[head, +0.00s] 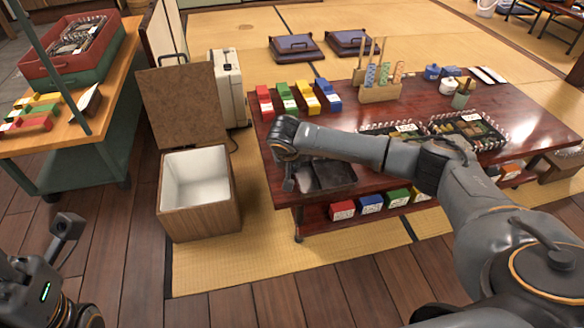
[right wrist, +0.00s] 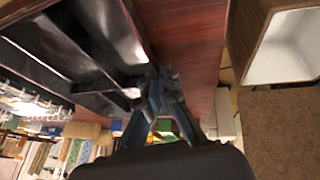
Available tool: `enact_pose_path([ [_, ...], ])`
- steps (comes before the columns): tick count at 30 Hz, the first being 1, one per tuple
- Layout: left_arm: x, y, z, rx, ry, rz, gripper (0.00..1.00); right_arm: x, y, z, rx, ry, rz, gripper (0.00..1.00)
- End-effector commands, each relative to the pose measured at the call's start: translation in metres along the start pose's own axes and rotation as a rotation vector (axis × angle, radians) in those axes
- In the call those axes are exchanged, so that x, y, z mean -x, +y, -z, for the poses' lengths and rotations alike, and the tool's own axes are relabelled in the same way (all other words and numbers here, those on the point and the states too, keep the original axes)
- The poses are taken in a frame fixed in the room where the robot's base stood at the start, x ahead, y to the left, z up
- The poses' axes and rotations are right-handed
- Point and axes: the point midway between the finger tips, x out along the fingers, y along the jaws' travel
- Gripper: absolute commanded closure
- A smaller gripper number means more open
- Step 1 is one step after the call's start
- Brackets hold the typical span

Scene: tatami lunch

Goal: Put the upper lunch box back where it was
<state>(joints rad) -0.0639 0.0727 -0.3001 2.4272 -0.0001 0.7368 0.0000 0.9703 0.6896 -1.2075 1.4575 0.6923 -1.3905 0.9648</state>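A black, empty lunch box with inner dividers (head: 334,174) lies at the front left part of the dark red table (head: 420,103). In the right wrist view the lunch box (right wrist: 75,45) fills the upper left. My right gripper (head: 288,184) is at the left side of this box. In the right wrist view its fingertips (right wrist: 160,76) come together on the box's rim near a corner. My forearm hides part of the box in the head view. Two filled lunch boxes (head: 468,130) stand farther right on the table. My left gripper (head: 68,226) is at the lower left, away from the table.
An open wooden bin with a white inside (head: 200,205) stands left of the table. Red, green, yellow and blue packs (head: 297,98) and a utensil holder (head: 381,92) stand at the table's back. Coloured boxes (head: 371,204) fill the lower shelf. A wooden counter (head: 112,72) stands at the left.

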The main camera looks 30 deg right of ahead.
Motion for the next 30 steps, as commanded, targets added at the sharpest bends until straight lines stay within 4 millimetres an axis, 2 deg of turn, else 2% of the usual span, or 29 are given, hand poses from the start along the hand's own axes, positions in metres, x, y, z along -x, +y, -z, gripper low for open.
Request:
enact_pose_path([
  [2,0.0,0.0,0.0,0.0,-0.003,0.002,0.68,-0.002,-0.001,-0.001,0.0,-0.002,0.0,1.0],
  [6,0.001,0.0,0.0,0.001,-0.005,0.002,0.68,-0.002,-0.001,-0.001,0.0,-0.001,0.0,0.72],
  [17,0.003,0.0,-0.001,0.001,-0.007,0.002,0.68,0.0,0.0,0.0,0.0,0.001,0.0,0.72],
  [20,-0.006,0.0,0.0,0.001,-0.001,0.001,0.68,0.012,0.0,0.001,0.001,0.001,0.003,0.72],
  [30,0.013,-0.002,0.005,0.016,-0.124,0.049,0.68,0.083,0.0,0.002,0.001,0.0,0.003,0.72],
])
